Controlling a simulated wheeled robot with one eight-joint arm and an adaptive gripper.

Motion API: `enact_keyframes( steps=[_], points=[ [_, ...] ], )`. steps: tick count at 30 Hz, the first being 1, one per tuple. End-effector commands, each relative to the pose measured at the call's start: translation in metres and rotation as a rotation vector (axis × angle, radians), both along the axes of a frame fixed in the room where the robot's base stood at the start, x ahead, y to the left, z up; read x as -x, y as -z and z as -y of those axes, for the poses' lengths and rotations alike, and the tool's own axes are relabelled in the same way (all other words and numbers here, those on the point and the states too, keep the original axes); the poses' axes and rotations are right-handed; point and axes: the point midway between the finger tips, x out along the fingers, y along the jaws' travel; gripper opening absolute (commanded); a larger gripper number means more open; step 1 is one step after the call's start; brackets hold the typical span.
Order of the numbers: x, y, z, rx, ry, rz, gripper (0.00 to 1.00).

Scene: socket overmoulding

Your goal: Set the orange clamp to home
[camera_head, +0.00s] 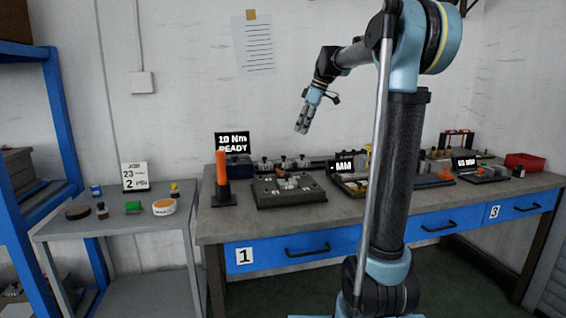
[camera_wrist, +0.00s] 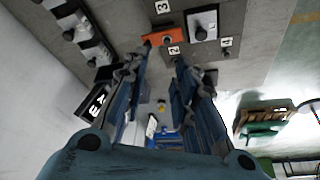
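In the wrist view, an orange bar (camera_wrist: 165,39) with a dark round knob lies on a grey plate (camera_wrist: 228,75), beside white labels 2, 3 and 4; it looks like the orange clamp. In the head view, this is probably the grey fixture plate (camera_head: 275,203) on the bench, where the clamp is too small to make out clearly. My gripper (camera_head: 301,130) hangs in the air above and behind the fixture, pointing down. In the wrist view, my gripper (camera_wrist: 163,62) has its fingers apart with nothing between them. The clamp shows beyond the fingertips, not touched.
An upright orange-handled tool (camera_head: 222,168) stands left of the fixture, before a "10 Nm READY" display (camera_head: 232,143). Several small parts stand along the back. A tray (camera_head: 350,187) sits right of the fixture. A side table (camera_head: 115,222) is at left.

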Motion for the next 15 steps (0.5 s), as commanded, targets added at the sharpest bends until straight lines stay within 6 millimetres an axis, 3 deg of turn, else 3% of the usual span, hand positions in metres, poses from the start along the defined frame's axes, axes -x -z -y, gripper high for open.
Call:
enact_keyframes(
  steps=[3, 8, 15],
  points=[
    [-0.019, -0.007, -0.010, -0.013, -0.061, 0.015, 0.26],
    [-0.029, -0.010, -0.016, -0.021, -0.098, 0.025, 0.26],
    [-0.030, 0.010, -0.026, -0.022, -0.103, 0.025, 0.26]
  ],
)
